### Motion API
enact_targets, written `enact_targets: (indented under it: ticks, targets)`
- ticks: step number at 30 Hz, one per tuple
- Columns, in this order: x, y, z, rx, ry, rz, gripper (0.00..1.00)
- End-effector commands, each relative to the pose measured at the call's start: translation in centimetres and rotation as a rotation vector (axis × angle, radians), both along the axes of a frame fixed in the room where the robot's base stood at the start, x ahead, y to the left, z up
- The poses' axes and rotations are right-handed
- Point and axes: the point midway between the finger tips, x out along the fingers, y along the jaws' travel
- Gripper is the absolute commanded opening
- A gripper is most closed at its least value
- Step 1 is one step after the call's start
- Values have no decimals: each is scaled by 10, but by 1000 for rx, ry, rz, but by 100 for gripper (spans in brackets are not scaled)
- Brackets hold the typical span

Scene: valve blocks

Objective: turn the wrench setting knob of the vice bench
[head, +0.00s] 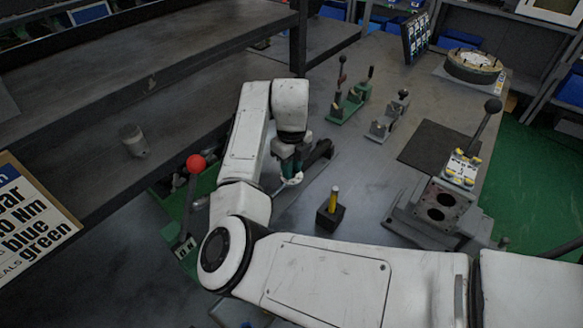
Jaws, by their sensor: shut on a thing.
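My gripper (292,178) is at the middle of the bench, pointing down, with my white arm reaching over from the front. It is shut at a dark, long tool that looks like the wrench (319,153), which lies aslant on a grey strip (312,172) on the bench. The fingers are small in view and cover the setting knob, so its marks cannot be read. A little teal and a pale end show at the fingers.
A dark block with a yellow-topped pin (333,202) stands close to the right. A red-knobbed lever (194,168) stands left. Green and grey clamps (349,101) stand behind. A valve block (439,208) is at right. A grey cylinder (134,140) stands on the left shelf.

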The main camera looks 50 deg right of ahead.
Motion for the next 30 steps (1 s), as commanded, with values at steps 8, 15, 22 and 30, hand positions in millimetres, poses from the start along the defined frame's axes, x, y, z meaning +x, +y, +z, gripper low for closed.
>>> enact_targets:
  ticks: [8, 15, 22, 30]
  targets:
    - [0, 0, 0, -1, 0, -26, 0]
    - [0, 0, 0, -1, 0, -25, 0]
    - [0, 0, 0, -1, 0, -24, 42]
    - [0, 0, 0, -1, 0, -25, 50]
